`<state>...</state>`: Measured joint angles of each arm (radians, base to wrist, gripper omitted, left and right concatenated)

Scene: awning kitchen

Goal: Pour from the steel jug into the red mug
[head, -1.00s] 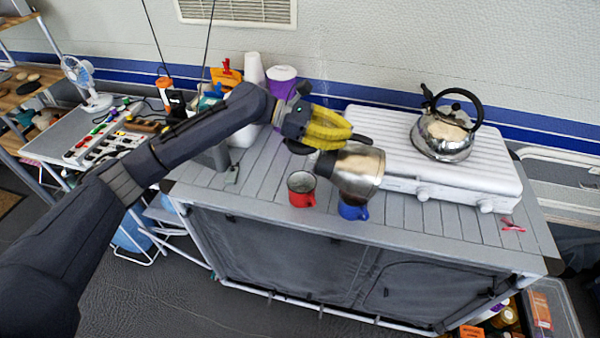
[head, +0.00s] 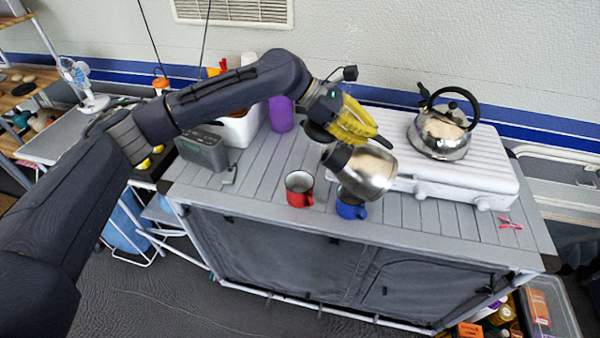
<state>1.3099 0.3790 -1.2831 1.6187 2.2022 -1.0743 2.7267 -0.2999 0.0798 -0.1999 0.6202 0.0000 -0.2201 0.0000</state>
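The steel jug (head: 368,175) hangs above the front of the counter, tilted, with its dark end toward the upper left. My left gripper (head: 368,137) is at the jug's upper side and appears shut on it; the grip itself is partly hidden. The red mug (head: 299,190) stands upright on the counter, left of the jug and apart from it. No stream of liquid shows, and the mug's contents cannot be made out. My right gripper is not in view.
A blue mug (head: 350,207) stands just below the jug in the picture, right of the red mug. A kettle (head: 441,132) sits on the white stove (head: 400,170). A grey box (head: 203,150) and purple container (head: 281,115) stand at the left.

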